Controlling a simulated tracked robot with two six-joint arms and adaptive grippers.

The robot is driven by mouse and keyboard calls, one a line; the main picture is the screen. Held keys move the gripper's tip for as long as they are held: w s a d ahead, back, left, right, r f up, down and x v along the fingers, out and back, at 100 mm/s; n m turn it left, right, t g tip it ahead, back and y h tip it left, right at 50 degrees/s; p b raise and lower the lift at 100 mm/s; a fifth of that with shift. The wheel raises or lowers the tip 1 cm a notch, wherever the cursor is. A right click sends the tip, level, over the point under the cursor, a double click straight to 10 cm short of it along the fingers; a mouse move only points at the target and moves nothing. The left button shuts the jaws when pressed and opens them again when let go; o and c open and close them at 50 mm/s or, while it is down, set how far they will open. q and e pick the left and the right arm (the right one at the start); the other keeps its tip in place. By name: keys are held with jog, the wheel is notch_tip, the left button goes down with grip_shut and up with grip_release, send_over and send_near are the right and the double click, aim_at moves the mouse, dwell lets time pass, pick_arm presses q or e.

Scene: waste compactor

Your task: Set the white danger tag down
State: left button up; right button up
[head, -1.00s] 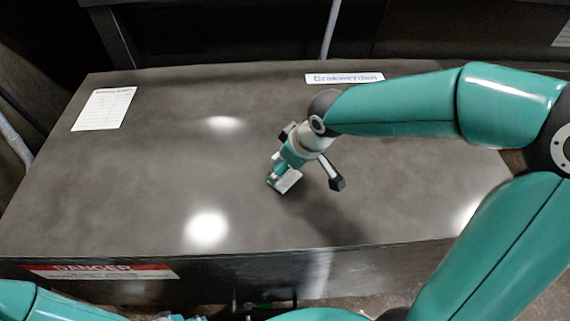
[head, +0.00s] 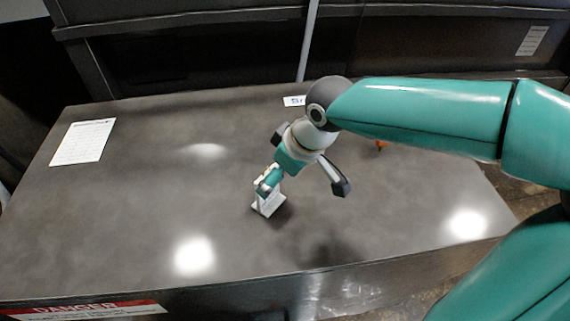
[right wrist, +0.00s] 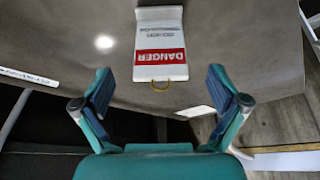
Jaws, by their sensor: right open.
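The white danger tag (head: 271,206) is on the grey metal top, just below one finger of my right gripper (head: 306,186) in the head view. In the right wrist view the tag (right wrist: 160,42) shows a red DANGER band and a small brass-coloured ring at its near edge. My right gripper is open there, its two fingers (right wrist: 160,76) apart on either side of the ring end. The tag lies beyond the fingertips, with a gap to each finger. My left gripper is not in view.
The grey top (head: 150,220) is mostly clear. A white printed sheet (head: 83,142) lies at its far left. A blue-lettered label (head: 293,100) at the back is partly hidden by my arm. A red DANGER sign (head: 90,310) is on the front face. A small orange thing (head: 382,145) shows behind my arm.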

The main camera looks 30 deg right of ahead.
jog(key=v, duration=0.4)
dwell(0.5)
